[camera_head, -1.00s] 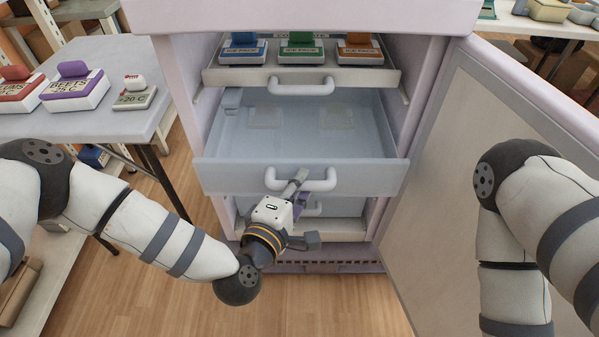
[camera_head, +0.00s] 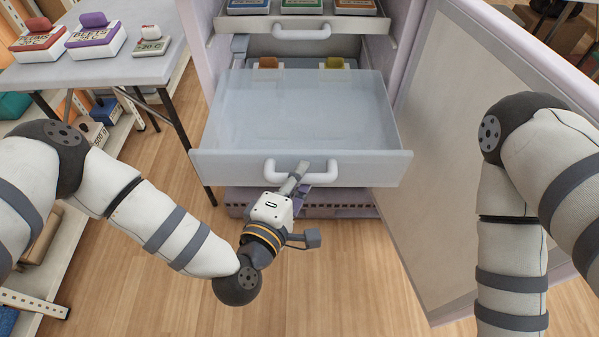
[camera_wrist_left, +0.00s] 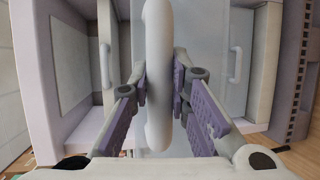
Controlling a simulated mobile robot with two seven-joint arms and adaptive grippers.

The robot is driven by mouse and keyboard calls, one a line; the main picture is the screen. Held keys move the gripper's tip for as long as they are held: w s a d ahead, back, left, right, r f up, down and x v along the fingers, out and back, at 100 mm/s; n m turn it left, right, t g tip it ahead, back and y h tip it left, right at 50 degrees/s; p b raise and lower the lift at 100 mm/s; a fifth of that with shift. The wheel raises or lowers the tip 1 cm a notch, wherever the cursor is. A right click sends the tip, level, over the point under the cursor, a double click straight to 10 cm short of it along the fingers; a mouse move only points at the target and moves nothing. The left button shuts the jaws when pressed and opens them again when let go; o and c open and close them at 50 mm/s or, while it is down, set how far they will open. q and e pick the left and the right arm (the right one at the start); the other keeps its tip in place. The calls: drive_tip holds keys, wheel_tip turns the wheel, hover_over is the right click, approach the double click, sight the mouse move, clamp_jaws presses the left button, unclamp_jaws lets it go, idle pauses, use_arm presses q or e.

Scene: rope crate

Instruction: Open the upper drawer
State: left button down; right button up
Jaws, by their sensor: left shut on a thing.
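A translucent pale drawer (camera_head: 300,168) is pulled far out of the open cabinet, below an ice-pack tray (camera_head: 345,45). Its inside looks empty in front. A white bar handle (camera_head: 319,178) is on its front panel. My left gripper (camera_head: 301,178) is shut on this handle. In the left wrist view the handle (camera_wrist_left: 158,125) runs upright between the purple-padded fingers of the left gripper (camera_wrist_left: 160,88). My right gripper is out of view; only my right arm shows.
The open cabinet door (camera_head: 430,190) stands at the right, beside my right arm. A grey table (camera_head: 75,74) with labelled boxes (camera_head: 95,38) is at the left. Two lidded items (camera_head: 268,68) show behind the drawer. The wooden floor in front is clear.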

use_arm(q)
drive_tip(key=c, duration=1.5)
unclamp_jaws()
drive_tip(key=v, duration=1.2)
drive_tip(key=shift+r, duration=0.1)
